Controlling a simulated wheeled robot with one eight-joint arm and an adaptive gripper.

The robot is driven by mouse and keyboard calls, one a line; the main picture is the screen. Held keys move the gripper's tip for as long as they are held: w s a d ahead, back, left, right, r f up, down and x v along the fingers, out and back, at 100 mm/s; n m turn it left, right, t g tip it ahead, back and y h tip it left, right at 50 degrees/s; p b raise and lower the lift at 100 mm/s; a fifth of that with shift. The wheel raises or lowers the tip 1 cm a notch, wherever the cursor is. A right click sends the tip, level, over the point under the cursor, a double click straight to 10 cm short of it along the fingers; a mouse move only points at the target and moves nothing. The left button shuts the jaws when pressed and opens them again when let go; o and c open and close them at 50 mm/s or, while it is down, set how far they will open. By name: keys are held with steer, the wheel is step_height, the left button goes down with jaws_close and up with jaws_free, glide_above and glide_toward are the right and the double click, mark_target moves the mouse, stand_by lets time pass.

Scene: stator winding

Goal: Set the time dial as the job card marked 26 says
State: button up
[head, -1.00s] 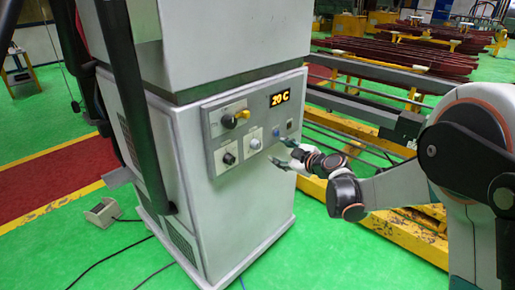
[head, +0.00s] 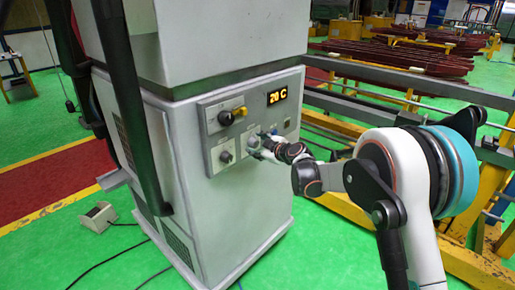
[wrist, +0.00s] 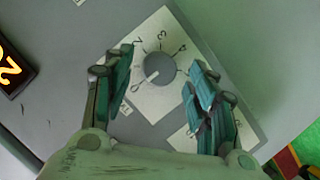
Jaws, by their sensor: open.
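A grey round dial (wrist: 158,67) sits on a pale plate with a numbered scale in the wrist view. Its light pointer mark faces the lower left, towards the 0. I cannot read a label naming it as the time dial. My gripper (wrist: 161,66) is open, with one green-padded finger on each side of the dial; I cannot tell whether they touch it. In the head view my gripper (head: 260,144) is at the control panel (head: 210,122) and partly covers this dial. No job card marked 26 can be made out.
The panel also carries a dark knob (head: 226,156) at lower left, a yellow-handled switch (head: 240,112) above and an orange lit display (head: 277,97). The display edge also shows in the wrist view (wrist: 10,72). Yellow frames with rails (head: 335,200) stand at the right.

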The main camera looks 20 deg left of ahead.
steer(key=shift+w+a+f, duration=0.15)
steer(key=shift+w+a, duration=0.1)
steer(key=shift+a, duration=0.05)
steer(key=shift+c, duration=0.2)
steer(key=c, duration=1)
